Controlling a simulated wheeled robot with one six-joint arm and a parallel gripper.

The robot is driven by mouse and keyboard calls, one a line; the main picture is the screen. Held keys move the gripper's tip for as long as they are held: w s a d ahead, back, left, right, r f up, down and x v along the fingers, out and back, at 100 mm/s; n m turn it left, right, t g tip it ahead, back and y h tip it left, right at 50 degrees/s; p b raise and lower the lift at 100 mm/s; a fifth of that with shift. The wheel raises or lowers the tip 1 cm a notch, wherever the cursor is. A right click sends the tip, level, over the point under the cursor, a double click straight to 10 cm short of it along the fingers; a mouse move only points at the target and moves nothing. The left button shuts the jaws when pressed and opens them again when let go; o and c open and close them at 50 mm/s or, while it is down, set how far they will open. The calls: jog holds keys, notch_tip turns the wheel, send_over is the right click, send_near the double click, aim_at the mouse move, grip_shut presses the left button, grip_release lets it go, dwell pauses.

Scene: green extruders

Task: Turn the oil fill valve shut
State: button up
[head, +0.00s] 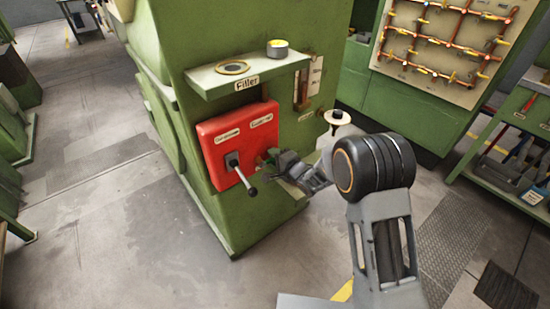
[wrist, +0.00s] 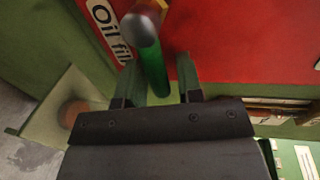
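The oil fill valve has a green handle (wrist: 155,70) with a rounded grey end, beside a white label (wrist: 108,30) reading "Oil fil…" in the wrist view. It is mounted on a red panel (head: 243,146) on the green machine; in the head view my gripper mostly hides it. My gripper (head: 268,163) is at the panel's right side. In the wrist view the two fingers of my gripper (wrist: 160,82) are apart, with the green handle between them. A red gap shows between the handle and the right finger; contact on the left is unclear.
A second lever (head: 240,172) with a black handle sticks out at the panel's lower left. A green shelf marked "Filler" (head: 247,83) juts out above, holding a round tin (head: 277,48). Open floor (head: 120,215) lies to the left.

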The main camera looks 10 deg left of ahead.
jog(key=shift+o, duration=0.5)
jog(key=shift+d, duration=0.1)
jog(key=shift+s+d, duration=0.2)
jog(key=v, duration=1.3)
jog(key=shift+d, duration=0.1)
